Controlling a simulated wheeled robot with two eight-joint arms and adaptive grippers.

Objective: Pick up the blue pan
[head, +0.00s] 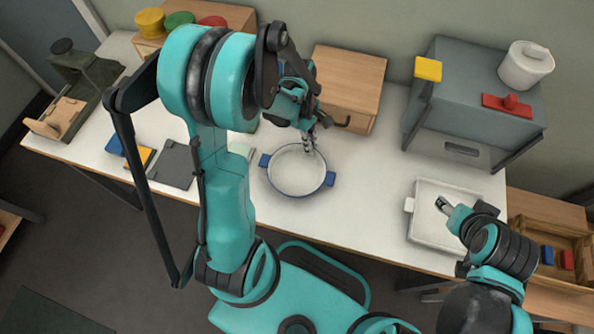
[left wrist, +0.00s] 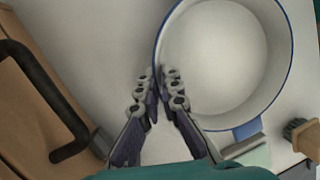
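The blue pan (head: 296,192) is a round, pale dish with a blue rim and two blue side handles, lying flat on the white table. In the left wrist view the pan (left wrist: 225,50) fills the upper right, with one blue handle below it. My left gripper (head: 309,143) is at the pan's far edge. In the left wrist view its fingertips (left wrist: 160,80) are close together, one on each side of the rim. Whether they press on the rim is unclear. My right gripper (head: 443,206) is above the white tray (head: 425,238), far right of the pan; its opening is too small to judge.
A wooden drawer box (head: 350,78) with a dark handle stands just behind the pan; the handle is near my left gripper. A grey cabinet (head: 470,95) stands back right. A dark grey plate (head: 172,165) lies to the left. The table between pan and white tray is clear.

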